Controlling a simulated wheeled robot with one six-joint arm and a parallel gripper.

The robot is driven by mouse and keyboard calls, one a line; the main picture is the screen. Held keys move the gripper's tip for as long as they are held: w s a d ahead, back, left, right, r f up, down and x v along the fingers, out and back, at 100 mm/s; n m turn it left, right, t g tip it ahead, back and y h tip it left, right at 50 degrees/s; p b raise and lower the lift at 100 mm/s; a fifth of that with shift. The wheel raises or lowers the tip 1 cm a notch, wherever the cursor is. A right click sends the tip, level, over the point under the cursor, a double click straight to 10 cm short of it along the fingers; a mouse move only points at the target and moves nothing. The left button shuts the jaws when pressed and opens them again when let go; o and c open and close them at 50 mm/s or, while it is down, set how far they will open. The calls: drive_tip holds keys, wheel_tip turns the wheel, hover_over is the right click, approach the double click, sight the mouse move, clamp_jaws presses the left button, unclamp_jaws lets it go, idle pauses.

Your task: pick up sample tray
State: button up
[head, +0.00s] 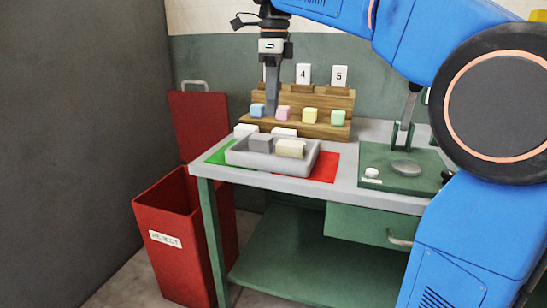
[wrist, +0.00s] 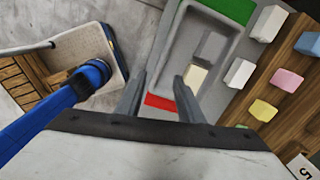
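The sample tray is a shallow grey tray (head: 240,158) on the table in the head view, holding a grey block (head: 261,143) and a cream block (head: 290,148). In the wrist view the tray (wrist: 222,17) lies beyond the fingertips, with the grey block (wrist: 211,46) and cream block (wrist: 195,76) inside. My gripper (head: 271,112) points down above the back of the tray in the head view. In the wrist view my gripper (wrist: 160,78) has its two fingers apart with nothing held between them. Whether a finger touches the tray cannot be told.
A green mat (head: 219,155) and red mat (head: 325,167) lie beneath the tray's ends. Behind stand white blocks (head: 245,130) and a wooden rack (head: 335,130) with coloured blocks. A green press (head: 400,178) stands right. A red reject bin (head: 170,215) stands on the floor left.

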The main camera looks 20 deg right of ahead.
drive_tip(key=w+a+r+m, duration=0.1)
drive_tip(key=w+r+m, duration=0.1)
hover_over(264, 156)
drive_tip(key=shift+m, duration=0.3)
drive_tip(key=f, duration=1.2)
drive_tip(key=shift+s+f, duration=0.15)
drive_tip(key=shift+s, duration=0.25)
drive_tip(key=shift+w+f, duration=0.2)
drive_tip(key=shift+f, duration=1.15)
drive_tip(key=shift+w+f, duration=0.2)
drive_tip(key=shift+f, duration=1.1)
clamp_jaws()
